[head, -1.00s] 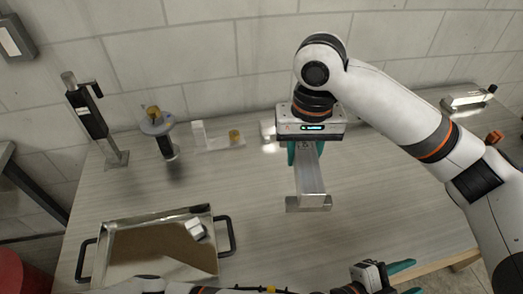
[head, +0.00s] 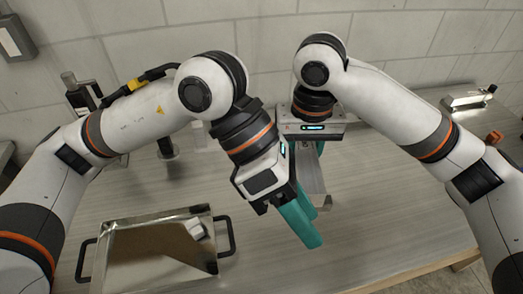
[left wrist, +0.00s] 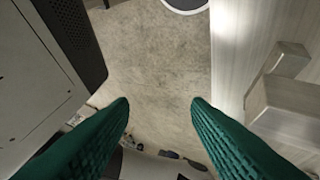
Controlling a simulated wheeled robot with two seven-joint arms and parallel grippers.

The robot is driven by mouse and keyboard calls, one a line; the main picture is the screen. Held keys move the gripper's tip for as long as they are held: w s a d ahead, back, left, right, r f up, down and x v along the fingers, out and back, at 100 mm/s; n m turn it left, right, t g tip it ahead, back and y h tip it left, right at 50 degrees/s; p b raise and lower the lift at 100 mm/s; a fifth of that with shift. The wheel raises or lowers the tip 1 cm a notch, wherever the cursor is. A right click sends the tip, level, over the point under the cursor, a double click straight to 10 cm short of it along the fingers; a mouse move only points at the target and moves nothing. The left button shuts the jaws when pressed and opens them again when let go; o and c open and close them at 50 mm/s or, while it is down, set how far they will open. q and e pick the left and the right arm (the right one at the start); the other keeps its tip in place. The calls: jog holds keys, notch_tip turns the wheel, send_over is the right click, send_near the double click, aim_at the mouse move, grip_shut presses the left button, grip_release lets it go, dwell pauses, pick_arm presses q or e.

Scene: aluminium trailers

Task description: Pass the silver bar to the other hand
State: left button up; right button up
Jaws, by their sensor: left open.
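The silver bar (head: 312,180) is a long metal piece with a wider end block. It hangs below my right gripper (head: 306,150), which appears shut on its upper end; the fingers are largely hidden. My left gripper (head: 306,220) is open and empty, with teal fingers pointing down and right, in front of the bar and partly covering its lower end. In the left wrist view the left fingers (left wrist: 160,108) are wide apart with only floor between them. The bar (left wrist: 285,105) is at the right there, outside the fingers.
A metal tray (head: 100,258) with black handles stands at the front left of the table (head: 400,215), a small pale block (head: 196,228) in it. A silver device (head: 468,101) and an orange block (head: 494,138) lie at the back right. The table's right middle is clear.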

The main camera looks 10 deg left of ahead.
aim_at(309, 173)
pick_arm(q)
jog(key=w+a+r+t+y, duration=0.3)
jog(key=w+a+t, duration=0.2)
jog(key=w+a, duration=0.1)
jog(key=x, duration=1.1)
jog(key=shift+w+d+f, duration=0.1)
jog(key=shift+w+f, duration=0.15)
jog(key=shift+f, duration=0.1)
grip_shut()
pick_arm(e)
jog(key=o, duration=1.3)
jog(key=shift+r, duration=0.1)
